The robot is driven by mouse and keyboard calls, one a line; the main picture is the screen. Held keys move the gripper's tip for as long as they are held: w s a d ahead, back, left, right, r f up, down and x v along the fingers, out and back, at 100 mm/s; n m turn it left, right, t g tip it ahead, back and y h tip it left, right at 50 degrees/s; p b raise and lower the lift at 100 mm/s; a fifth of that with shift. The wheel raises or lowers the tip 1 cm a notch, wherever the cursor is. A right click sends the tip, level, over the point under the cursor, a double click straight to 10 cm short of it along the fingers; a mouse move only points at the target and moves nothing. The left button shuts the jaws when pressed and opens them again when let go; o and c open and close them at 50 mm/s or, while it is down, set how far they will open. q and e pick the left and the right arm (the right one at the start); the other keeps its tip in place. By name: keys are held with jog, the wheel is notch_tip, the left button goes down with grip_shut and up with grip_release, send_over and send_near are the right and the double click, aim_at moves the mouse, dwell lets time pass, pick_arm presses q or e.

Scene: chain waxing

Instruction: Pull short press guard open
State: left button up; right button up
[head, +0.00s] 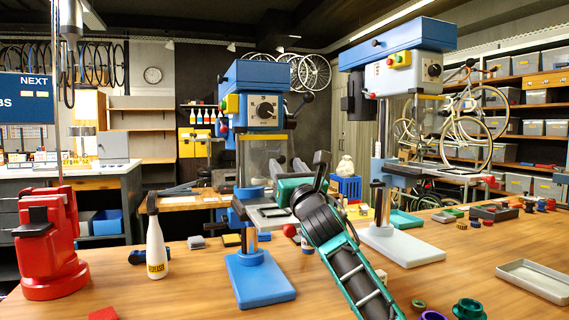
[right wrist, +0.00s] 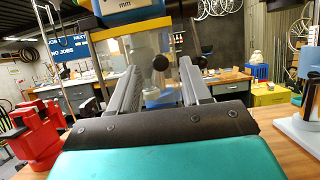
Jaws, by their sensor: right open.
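The short press (head: 258,95) is the blue drill press at the middle of the head view, on a blue base. Its guard (head: 255,165) is a clear panel hanging under the head, with a yellow strip along its top. In the right wrist view the guard (right wrist: 150,85) stands upright beyond my fingers, and a dark round knob (right wrist: 161,67) shows in line with the gap between them. My right gripper (head: 309,162) is open and empty, just right of the guard. It also shows in the right wrist view (right wrist: 160,74). Contact cannot be told. My left gripper is out of view.
A taller press (head: 400,70) with a pale base stands to the right, close to my right arm. A red stand (head: 47,245) and a white bottle (head: 156,250) are at the left. A grey tray (head: 535,280) and several small parts lie at the right.

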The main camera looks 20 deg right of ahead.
jog(key=shift+x, duration=1.2)
jog(key=shift+c, duration=0.5)
grip_shut()
